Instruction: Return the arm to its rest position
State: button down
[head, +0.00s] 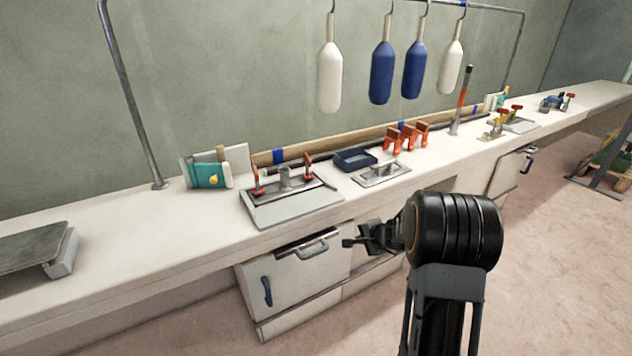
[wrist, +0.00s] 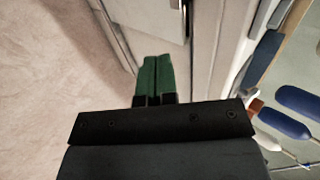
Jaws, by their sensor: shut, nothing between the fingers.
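My gripper (head: 350,242) points left in the head view, in front of the cabinet fronts and a little below the worktop edge. In the wrist view its two green fingertips (wrist: 154,72) lie side by side, shut with nothing between them. My black arm rises from the bottom of the head view and bends over towards the gripper. The gripper appears apart from the cabinet, though the exact gap cannot be told.
The long white worktop (head: 130,250) carries a grey tray (head: 290,208) with red-handled clamps, a dark blue bin (head: 354,160) and orange clamps (head: 405,137). A cabinet door (head: 297,280) is below. Fenders (head: 382,73) hang above.

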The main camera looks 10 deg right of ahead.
jog(key=s+a+r+n+g+y+p, duration=0.1)
jog(key=s+a+r+n+g+p, duration=0.3)
jog(key=s, duration=0.3)
jog(key=s+a+r+n+g+y+p, duration=0.1)
jog(key=s+a+r+n+g+p, duration=0.15)
jog(key=s+a+r, duration=0.4)
jog(key=s+a+r+n+h+p, duration=0.1)
jog(key=s+r+n+p, duration=0.1)
jog(key=s+r+p, duration=0.2)
jog(key=s+a+r+n+h+p, duration=0.1)
jog(key=s+r+n+h+p, duration=0.1)
jog(key=r, duration=0.9)
jog(key=s+a+r+n+t+h+p, duration=0.1)
jog(key=s+r+n+p, duration=0.3)
jog(key=s+r+p, duration=0.2)
jog(key=shift+s+r+h+p, duration=0.3)
jog(key=shift+r+p, duration=0.55)
jog(key=shift+p, duration=0.35)
